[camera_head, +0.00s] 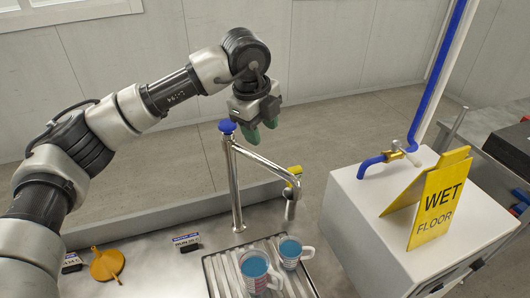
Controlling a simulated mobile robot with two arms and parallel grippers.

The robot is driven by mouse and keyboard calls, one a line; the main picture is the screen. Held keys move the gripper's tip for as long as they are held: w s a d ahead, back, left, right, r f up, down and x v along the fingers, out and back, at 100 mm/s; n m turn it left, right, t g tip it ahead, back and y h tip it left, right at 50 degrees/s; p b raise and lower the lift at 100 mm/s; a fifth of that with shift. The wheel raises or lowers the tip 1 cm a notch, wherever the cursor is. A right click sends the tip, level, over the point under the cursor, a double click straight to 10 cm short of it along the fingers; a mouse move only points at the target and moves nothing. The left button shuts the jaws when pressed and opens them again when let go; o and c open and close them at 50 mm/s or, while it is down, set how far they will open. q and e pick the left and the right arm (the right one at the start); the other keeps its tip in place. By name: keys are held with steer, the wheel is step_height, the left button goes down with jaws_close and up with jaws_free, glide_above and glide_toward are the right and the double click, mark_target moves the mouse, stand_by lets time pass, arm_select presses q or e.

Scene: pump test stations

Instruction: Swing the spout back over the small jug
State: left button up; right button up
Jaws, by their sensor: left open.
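The chrome spout (262,160) runs from a post with a blue knob (227,127) on the metal counter to the right. Its downturned nozzle (291,205) has a yellow piece at the top. Two patterned jugs with blue inside stand on the ribbed drain tray (233,264). The smaller-looking jug (289,263) is at the right, the larger jug (256,285) nearer. The nozzle appears just above or behind the smaller jug; I cannot tell which. My left gripper (261,128) is open and empty, pointing down beyond the spout arm, apparently not touching it. My right gripper is out of view.
At right, a white cabinet (350,220) carries a yellow wet-floor sign (438,200) and a blue pipe with a brass valve (394,153). Floor beyond the counter is clear.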

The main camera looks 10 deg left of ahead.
mark_target(266, 161)
arm_select(q)
steer(key=p+x, duration=0.1)
steer(key=x, duration=0.3)
steer(key=p+x, duration=0.2)
steer(key=x, duration=0.3)
steer(key=shift+s+a+p, duration=0.15)
steer(key=shift+a+p, duration=0.1)
steer(key=shift+p, duration=0.05)
steer(key=shift+f, duration=0.6)
jaws_close()
